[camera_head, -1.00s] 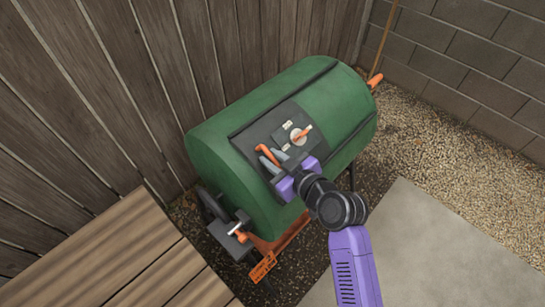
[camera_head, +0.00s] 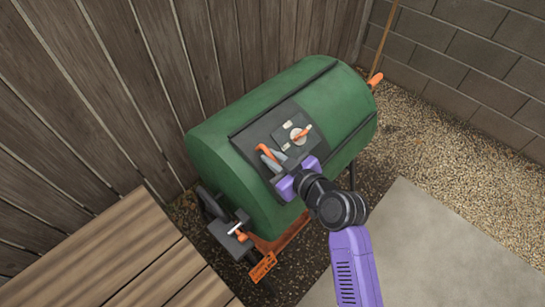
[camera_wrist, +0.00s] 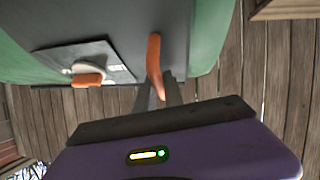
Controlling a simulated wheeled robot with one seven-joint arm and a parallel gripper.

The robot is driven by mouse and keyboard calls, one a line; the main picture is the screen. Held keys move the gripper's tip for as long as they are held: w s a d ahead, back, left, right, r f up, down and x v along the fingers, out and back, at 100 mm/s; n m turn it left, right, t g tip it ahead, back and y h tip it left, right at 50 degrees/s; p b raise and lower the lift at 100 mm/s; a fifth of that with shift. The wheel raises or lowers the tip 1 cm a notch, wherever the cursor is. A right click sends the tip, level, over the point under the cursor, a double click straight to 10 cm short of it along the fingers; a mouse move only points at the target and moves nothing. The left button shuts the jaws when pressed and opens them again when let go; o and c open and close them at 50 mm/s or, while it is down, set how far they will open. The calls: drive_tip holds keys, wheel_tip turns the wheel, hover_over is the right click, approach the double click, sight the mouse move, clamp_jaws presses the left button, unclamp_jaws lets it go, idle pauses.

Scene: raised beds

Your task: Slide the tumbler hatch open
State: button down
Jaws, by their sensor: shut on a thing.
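The green compost tumbler (camera_head: 225,150) lies on its stand against the wooden fence. Its dark grey hatch (camera_head: 270,126) is on the side facing me and looks closed. An orange handle (camera_head: 268,151) sticks out of the hatch. My gripper (camera_head: 272,157) is shut on this handle; the wrist view shows the orange handle (camera_wrist: 154,60) running down to the grey fingers (camera_wrist: 158,92). A round white latch dial with an orange lever (camera_head: 300,133) sits on a plate just right of the handle. The dial also shows in the wrist view (camera_wrist: 88,72).
A wooden bench top (camera_head: 130,255) fills the lower left. The tumbler stands on an orange and black frame (camera_head: 270,250). A plank fence (camera_head: 100,90) is close behind it, and a block wall (camera_head: 480,60) is at the right. Gravel (camera_head: 450,150) and a concrete slab (camera_head: 430,250) lie open at the right.

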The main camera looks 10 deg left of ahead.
idle(0.8)
drive_tip(key=w+d+b, duration=0.4)
drive_tip(key=w, duration=0.1)
drive_tip(key=w+d+b, duration=0.4)
drive_tip(key=w+b, duration=0.1)
drive_tip(key=w, duration=0.1)
drive_tip(key=w+d+b, duration=0.5)
drive_tip(key=shift+w+f, duration=0.1)
drive_tip(key=shift+w, duration=0.15)
drive_tip(key=shift+w+d+b, duration=0.3)
drive_tip(key=shift+w+d, duration=0.1)
drive_tip(key=shift+w, duration=0.15)
drive_tip(key=c, duration=1.7)
unclamp_jaws()
drive_tip(key=v, duration=0.7)
drive_tip(key=shift+s+d+r, duration=0.2)
drive_tip(key=shift+s+r, duration=0.05)
drive_tip(key=shift+r, duration=0.1)
